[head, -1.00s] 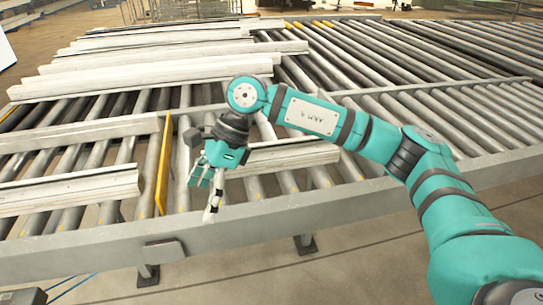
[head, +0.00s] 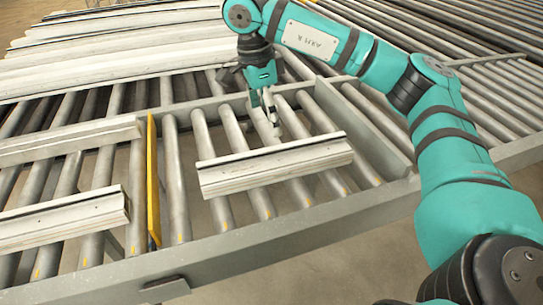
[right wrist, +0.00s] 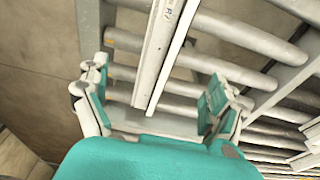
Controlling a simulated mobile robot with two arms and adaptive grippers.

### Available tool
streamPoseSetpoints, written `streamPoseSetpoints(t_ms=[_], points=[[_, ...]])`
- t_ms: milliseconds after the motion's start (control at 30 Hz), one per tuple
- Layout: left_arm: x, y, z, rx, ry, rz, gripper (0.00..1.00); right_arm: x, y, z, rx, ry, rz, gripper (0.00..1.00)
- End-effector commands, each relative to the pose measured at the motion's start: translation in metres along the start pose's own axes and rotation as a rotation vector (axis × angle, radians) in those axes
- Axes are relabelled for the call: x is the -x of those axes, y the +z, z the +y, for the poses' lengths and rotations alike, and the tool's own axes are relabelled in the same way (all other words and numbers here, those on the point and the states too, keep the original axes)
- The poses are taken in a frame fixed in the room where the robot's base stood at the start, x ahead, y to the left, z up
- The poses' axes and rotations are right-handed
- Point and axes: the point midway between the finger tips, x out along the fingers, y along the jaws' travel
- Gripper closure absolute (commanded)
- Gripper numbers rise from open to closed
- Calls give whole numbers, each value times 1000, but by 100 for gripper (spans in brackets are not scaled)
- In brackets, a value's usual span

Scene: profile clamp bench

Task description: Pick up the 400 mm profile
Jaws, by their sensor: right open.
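A short pale profile (head: 275,166) lies alone across the rollers, right of the yellow divider; I take it as the 400 mm one, though no length is readable. In the right wrist view a profile (right wrist: 163,45) with a small printed mark runs lengthwise, its near end between the spread fingers. My right gripper (head: 267,108) is open and empty, behind the short profile in the head view. It also shows in the right wrist view (right wrist: 152,100), with no finger visibly touching the profile. My left gripper is not in view.
The yellow divider (head: 153,180) stands upright left of the short profile. Two other profiles (head: 65,222) (head: 70,140) lie left of it. Several long profiles (head: 120,55) lie on rollers at the back. A grey frame rail (head: 250,238) runs along the front.

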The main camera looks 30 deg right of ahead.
Motion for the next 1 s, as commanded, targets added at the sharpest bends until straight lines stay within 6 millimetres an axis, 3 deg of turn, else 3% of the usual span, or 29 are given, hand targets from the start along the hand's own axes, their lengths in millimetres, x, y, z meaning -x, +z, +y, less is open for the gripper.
streamPoseSetpoints(t_ms=[200,333,500,733,1000], points=[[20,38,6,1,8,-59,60,-45,-1,1,1,6,2,6],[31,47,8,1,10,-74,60,-73,-1,1,1,5,1,6],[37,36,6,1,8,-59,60,-97,0,0,1,2,0,6],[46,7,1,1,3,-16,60,-112,-2,-2,1,3,0,6],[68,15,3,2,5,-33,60,-150,-5,-7,2,3,0,6]])
